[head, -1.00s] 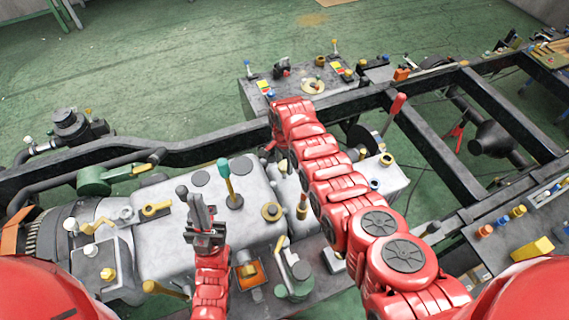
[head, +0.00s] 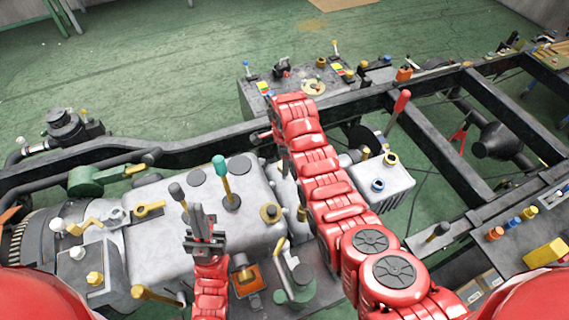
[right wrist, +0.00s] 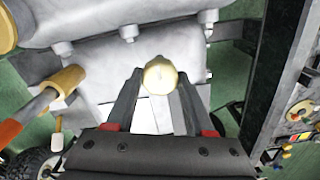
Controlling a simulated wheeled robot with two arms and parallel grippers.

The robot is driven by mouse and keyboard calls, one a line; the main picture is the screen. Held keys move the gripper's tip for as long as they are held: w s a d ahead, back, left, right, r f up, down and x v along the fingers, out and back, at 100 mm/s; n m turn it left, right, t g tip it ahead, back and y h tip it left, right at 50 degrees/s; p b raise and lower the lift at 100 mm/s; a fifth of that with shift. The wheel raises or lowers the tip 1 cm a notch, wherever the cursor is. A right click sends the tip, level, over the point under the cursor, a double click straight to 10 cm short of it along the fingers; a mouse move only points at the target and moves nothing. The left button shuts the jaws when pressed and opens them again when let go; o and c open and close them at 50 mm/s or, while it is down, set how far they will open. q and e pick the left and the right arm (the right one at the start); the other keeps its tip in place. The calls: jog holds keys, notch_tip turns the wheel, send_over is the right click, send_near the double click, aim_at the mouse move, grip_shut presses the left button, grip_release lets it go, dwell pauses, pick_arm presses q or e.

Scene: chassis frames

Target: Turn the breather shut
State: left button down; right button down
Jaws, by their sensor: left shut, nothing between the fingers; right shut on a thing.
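In the right wrist view a round pale-yellow knob (right wrist: 160,72), which looks like the breather, stands out from a light grey housing (right wrist: 100,65). My right gripper (right wrist: 159,84) is shut on it, one dark finger on each side. In the head view my right arm hides most of this gripper and I cannot make out the knob there. My left gripper (head: 203,222) is shut and empty, pointing up above the front of the large grey housing (head: 150,225).
A red-handled lever (head: 399,106) rises right of my right arm. Black frame rails (head: 480,110) cross behind.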

dwell(0.3)
jog(key=shift+c, duration=1.4)
grip_release()
jog(key=shift+r, duration=0.15)
notch_tip(320, 180, up, 2)
jog(key=shift+w+r+b, duration=0.1)
jog(key=shift+r+b, duration=0.05)
jog(key=shift+b, duration=0.55)
notch_tip(320, 180, up, 3)
jog(key=shift+f+p, duration=0.1)
jog(key=shift+p, duration=0.55)
notch_tip(320, 180, up, 12)
jog(key=p, duration=1)
jog(key=shift+p, duration=0.4)
